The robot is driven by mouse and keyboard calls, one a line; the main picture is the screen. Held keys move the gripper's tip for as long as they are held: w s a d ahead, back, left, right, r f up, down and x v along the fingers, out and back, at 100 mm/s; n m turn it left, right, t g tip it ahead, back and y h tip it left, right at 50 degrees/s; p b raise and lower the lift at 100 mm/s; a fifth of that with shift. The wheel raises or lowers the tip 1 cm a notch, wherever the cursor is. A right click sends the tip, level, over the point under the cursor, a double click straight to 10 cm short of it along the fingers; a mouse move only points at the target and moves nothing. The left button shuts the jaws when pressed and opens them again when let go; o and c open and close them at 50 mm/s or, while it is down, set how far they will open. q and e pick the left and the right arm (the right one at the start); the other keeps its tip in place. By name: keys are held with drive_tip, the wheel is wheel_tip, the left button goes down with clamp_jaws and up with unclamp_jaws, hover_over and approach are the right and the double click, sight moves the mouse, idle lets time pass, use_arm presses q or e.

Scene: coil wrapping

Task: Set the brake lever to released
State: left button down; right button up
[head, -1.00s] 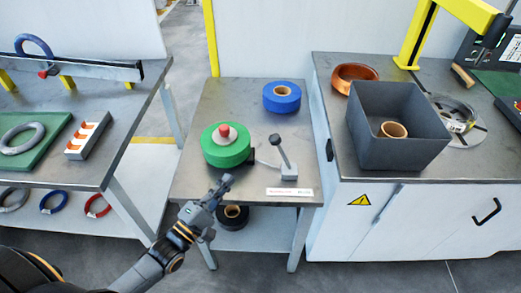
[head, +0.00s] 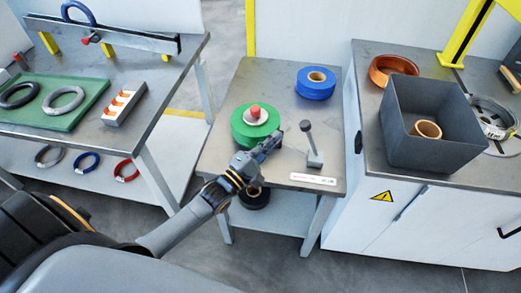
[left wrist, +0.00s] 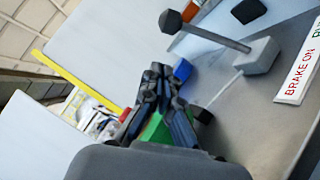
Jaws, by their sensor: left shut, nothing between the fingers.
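The brake lever (head: 308,136) stands on a small grey base (head: 315,161) at the right of the small middle table. Its dark knob leans slightly left in the head view. The lever (left wrist: 215,36) also crosses the top of the left wrist view. A white label (head: 313,179) lies in front of the base; in the left wrist view the label (left wrist: 300,72) reads "BRAKE ON" in red, with green lettering cut off. My left gripper (head: 275,140) is shut and empty, left of the lever and apart from it. My right gripper is not in view.
A green roll (head: 250,130) with a red knob sits just behind and left of my left gripper. A blue roll (head: 316,82) lies at the back of the table. A grey bin (head: 435,130) stands on the right cabinet. The left bench (head: 180,60) holds rings.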

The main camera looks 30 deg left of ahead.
sight(311, 140)
use_arm(q)
drive_tip(key=d, duration=0.1)
drive_tip(key=w+d+r, duration=0.1)
drive_tip(key=w+d+p, duration=0.1)
drive_tip(key=shift+w+d+r, duration=0.2)
drive_tip(key=shift+d+r, duration=0.1)
drive_tip(key=shift+d, duration=0.05)
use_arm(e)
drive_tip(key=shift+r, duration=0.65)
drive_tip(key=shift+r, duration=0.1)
